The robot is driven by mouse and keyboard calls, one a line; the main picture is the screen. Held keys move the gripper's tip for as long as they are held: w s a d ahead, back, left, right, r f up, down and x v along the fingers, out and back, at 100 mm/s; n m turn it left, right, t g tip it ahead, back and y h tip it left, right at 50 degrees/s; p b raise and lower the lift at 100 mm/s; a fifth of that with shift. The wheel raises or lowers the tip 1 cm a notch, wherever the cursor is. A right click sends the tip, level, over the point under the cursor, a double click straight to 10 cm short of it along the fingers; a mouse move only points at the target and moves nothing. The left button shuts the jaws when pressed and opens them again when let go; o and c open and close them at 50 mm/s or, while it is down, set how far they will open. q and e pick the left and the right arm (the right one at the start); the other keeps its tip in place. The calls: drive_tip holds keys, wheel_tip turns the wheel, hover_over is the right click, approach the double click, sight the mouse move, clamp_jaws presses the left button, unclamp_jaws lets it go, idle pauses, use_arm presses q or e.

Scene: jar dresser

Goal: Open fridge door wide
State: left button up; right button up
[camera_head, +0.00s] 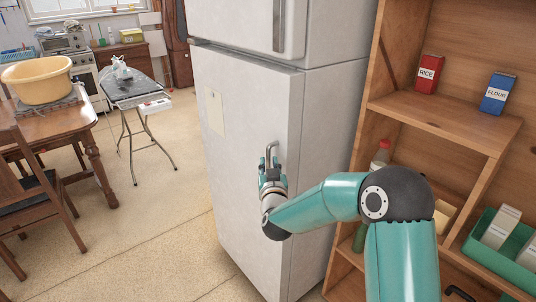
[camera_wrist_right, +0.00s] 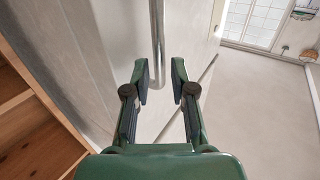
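The white fridge (camera_head: 245,120) stands in the middle of the head view, and its large lower door (camera_head: 240,180) looks shut. The door's silver bar handle (camera_head: 271,150) is upright near the right edge of that door. My right gripper (camera_head: 271,172) is at the handle and hides its lower part. In the right wrist view, the two fingers of my right gripper (camera_wrist_right: 160,82) are spread apart. The handle (camera_wrist_right: 157,40) comes down from the top toward the gap between them. Whether a finger touches it I cannot tell. My left gripper is not in view.
A wooden shelf (camera_head: 440,109) with a red rice box (camera_head: 428,74), a blue flour box (camera_head: 496,93) and a green crate (camera_head: 480,262) stands right of the fridge. An ironing board (camera_head: 128,88) and a wooden table (camera_head: 50,125) stand at left. The floor (camera_head: 165,215) left of the fridge is clear.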

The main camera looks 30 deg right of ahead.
sight(268, 159)
drive_tip(key=shift+p+x, duration=0.3)
drive_tip(key=shift+x, duration=1.6)
drive_tip(key=shift+c, duration=0.4)
clamp_jaws()
